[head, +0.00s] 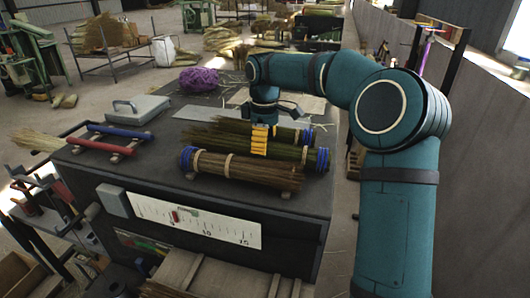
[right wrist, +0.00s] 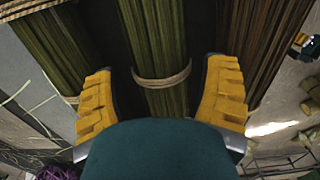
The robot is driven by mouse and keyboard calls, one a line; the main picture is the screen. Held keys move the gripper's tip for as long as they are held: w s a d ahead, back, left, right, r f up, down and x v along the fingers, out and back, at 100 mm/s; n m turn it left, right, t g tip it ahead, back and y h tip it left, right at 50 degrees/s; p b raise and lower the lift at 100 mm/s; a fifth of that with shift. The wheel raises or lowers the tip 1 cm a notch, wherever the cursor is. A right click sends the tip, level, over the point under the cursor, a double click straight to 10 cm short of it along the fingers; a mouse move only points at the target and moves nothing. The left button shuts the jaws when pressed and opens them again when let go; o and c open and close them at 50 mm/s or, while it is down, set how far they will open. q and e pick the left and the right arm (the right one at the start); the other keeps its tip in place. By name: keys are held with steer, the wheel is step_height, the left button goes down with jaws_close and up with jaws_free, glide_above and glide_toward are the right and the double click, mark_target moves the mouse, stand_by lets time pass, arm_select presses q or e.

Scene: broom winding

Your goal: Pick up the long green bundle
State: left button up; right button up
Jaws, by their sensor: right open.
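The long green bundle (head: 288,152) lies on the dark workbench (head: 140,190), between a brown bundle (head: 240,170) in front and another green bundle (head: 287,133) behind. It has a blue band at its right end. My right gripper (head: 259,146) is at the middle of the row, its yellow fingers pointing down. In the right wrist view, its open fingers stand on either side of the green bundle (right wrist: 158,45), with a tie (right wrist: 162,80) across it. The brown bundle (right wrist: 270,45) is to the right and the other green bundle (right wrist: 60,45) to the left. My left gripper is out of view.
Purple twine (head: 198,80) lies at the back of the bench. A grey flat box (head: 138,109) and a rack with red and blue bars (head: 105,143) are on the left. A white scale (head: 195,218) is on the front. The neighbouring bundles lie close to the fingers.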

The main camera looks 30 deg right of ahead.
steer(key=shift+s+f, duration=0.1)
steer(key=shift+f, duration=1.7)
steer(key=c, duration=1)
step_height(320, 180, up, 10)
steer(key=shift+r+p, duration=0.1)
steer(key=shift+p, duration=0.45)
